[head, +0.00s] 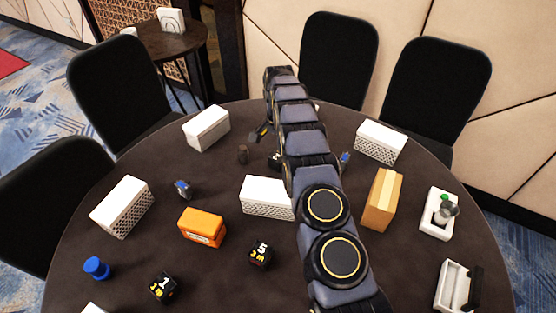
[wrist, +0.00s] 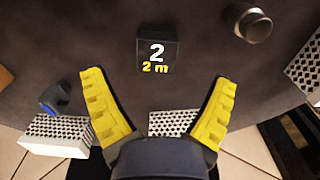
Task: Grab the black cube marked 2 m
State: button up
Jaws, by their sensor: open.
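The black cube (wrist: 157,49) marked with a white 2 and a yellow "2 m" stands on the dark table in the wrist view, beyond my fingertips and centred between them. In the head view most of this cube (head: 274,160) is hidden behind my arm, with a small dark part showing at its left. My gripper (wrist: 165,95) is open and empty, its yellow ridged fingers spread wide on either side. The cube is not between the fingers; it is apart from both. In the head view my gripper is mostly hidden behind the arm.
Black cubes marked 1 (head: 165,287) and 5 (head: 261,254) stand nearer the front. An orange box (head: 202,227), white perforated boxes (head: 267,197) and a cardboard box (head: 382,199) surround the arm. A brown metallic cylinder (wrist: 252,22) is right of the cube.

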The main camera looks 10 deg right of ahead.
aim_at(278, 155)
jog(key=f, duration=0.7)
jog(key=shift+w+d+f, duration=0.1)
jog(key=shift+d+f, duration=0.05)
jog(key=shift+d, duration=0.25)
jog(key=c, duration=1.2)
